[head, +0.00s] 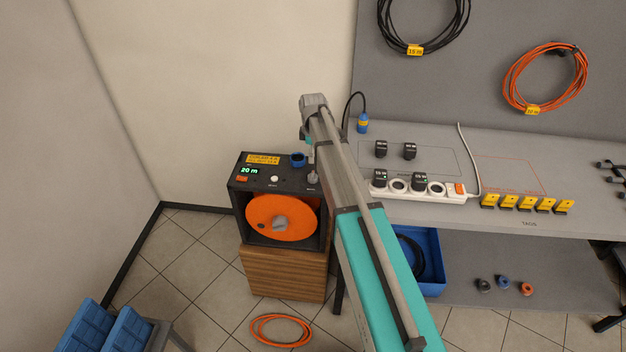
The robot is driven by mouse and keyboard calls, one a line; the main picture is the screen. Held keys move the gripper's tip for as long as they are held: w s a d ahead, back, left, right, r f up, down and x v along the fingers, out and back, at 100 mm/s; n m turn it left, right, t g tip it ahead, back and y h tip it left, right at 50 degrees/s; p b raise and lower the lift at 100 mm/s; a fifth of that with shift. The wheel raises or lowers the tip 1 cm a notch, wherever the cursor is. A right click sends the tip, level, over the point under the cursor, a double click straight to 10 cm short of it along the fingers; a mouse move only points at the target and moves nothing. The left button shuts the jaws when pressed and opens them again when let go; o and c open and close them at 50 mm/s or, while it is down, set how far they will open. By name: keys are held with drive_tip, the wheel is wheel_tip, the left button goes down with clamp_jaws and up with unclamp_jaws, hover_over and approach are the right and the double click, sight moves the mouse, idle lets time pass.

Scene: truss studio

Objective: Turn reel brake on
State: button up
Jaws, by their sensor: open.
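The cable reel unit (286,245) is a black box with an orange reel (262,222) and a grey hub, standing on a wooden cabinet. Its top panel has a green display (249,170) reading 20 m, a red rocker switch (242,179), a white button (274,178) and a blue socket (297,160). A small grey control (312,178) is at the panel's right side; its label is too small to read and its setting is unclear. My gripper (309,158) is open and points down over this right side, partly hidden by my arm. I cannot tell whether it touches the control.
A grey workbench (540,170) on the right holds a white power strip (455,197), black plugs and several yellow tags. A blue crate (432,290) is beneath it. An orange cable coil (281,330) lies on the floor. Blue bins (105,325) stand at lower left.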

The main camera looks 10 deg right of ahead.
sight(313, 174)
drive_tip(key=shift+f+b, duration=4.85)
drive_tip(key=shift+f, duration=0.35)
drive_tip(key=c, duration=1.2)
drive_tip(key=shift+o, duration=0.2)
